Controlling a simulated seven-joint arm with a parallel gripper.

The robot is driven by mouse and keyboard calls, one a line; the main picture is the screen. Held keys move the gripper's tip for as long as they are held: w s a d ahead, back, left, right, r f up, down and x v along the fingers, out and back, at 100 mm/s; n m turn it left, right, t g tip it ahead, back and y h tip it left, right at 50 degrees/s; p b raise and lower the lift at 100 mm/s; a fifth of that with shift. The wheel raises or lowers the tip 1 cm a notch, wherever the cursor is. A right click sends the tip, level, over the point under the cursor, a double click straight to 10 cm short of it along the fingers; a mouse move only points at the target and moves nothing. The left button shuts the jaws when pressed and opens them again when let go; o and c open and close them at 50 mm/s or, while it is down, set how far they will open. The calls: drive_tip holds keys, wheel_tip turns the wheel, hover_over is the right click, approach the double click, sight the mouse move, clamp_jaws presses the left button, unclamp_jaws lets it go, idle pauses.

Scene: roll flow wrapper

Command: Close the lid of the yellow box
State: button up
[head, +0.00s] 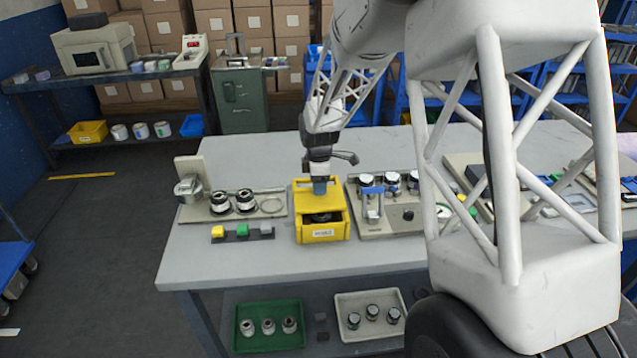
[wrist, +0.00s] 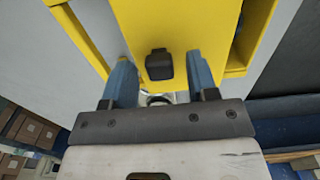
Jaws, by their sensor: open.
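The yellow box (head: 322,236) stands on the grey table with a white label on its front. Its front part is open, with a dark inside showing. A yellow lid panel (head: 305,190) covers the rear part, partly hidden by my gripper. In the wrist view the yellow lid (wrist: 170,25) carries a black knob (wrist: 159,66). My gripper (head: 319,190) points down over the lid. In the wrist view its blue fingers (wrist: 160,72) are apart, one on each side of the knob.
Left of the box is a board with round parts (head: 245,200), and a strip of coloured blocks (head: 242,231). Close on the right is a fixture board with a blue-handled clamp (head: 372,202). The table front (head: 265,263) is clear.

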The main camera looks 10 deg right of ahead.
sight(320, 203)
clamp_jaws()
drive_tip(key=shift+s, duration=2.4)
unclamp_jaws()
drive_tip(key=shift+r, duration=0.1)
wheel_tip(320, 203, up, 8)
drive_tip(key=shift+s, duration=0.15)
